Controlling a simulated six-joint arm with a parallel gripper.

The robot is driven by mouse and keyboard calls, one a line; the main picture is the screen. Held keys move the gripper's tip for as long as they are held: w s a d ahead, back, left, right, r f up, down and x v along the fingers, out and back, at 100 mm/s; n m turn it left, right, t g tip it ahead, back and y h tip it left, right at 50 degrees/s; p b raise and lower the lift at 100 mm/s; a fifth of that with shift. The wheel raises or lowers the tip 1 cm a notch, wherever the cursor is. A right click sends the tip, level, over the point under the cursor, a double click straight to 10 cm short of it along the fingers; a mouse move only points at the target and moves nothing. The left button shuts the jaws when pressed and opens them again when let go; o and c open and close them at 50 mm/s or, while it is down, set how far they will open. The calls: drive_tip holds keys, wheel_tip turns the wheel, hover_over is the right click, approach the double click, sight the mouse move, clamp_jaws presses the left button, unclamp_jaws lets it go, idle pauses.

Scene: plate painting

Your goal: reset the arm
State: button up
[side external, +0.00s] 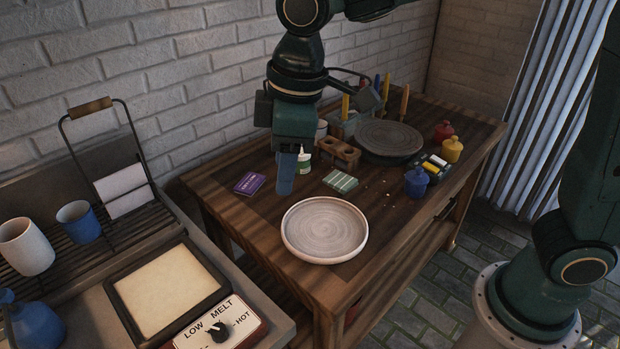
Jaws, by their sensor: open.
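My gripper (287,184) hangs pointing down above the left part of the wooden table, behind and left of the pale plate. One blue-grey finger shows clearly; the other is mostly hidden behind it. The jaws are open, and I see nothing held between them. The round pale plate (324,230) lies flat near the table's front edge, apart from the gripper.
On the wooden table (400,235) are a purple box (250,184), a green striped block (341,181), a dark turntable (388,139) and blue (416,182), red (444,131) and yellow (452,150) pots. A melt-hot heater (172,287) and rack stand at left.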

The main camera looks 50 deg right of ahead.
drive_tip(key=s+d+r+m+t, duration=0.1)
drive_tip(key=s+d+r+m, duration=0.15)
drive_tip(key=d, duration=0.35)
drive_tip(key=s+d+r+m+t, duration=0.1)
drive_tip(key=s+d+m, duration=0.1)
drive_tip(key=s+d, duration=0.3)
drive_tip(key=s+d+f+m+t+h, duration=0.1)
drive_tip(key=s+d+f+m, duration=0.1)
drive_tip(key=s+d+m, duration=0.3)
drive_tip(key=s+d, duration=0.4)
drive_tip(key=s, duration=0.1)
drive_tip(key=shift+d+f+t, duration=0.2)
drive_tip(key=shift+d+t, duration=0.15)
drive_tip(key=shift+t, duration=0.05)
drive_tip(key=shift+w+m, duration=0.1)
drive_tip(key=shift+m, duration=0.15)
drive_tip(key=shift+c, duration=0.5)
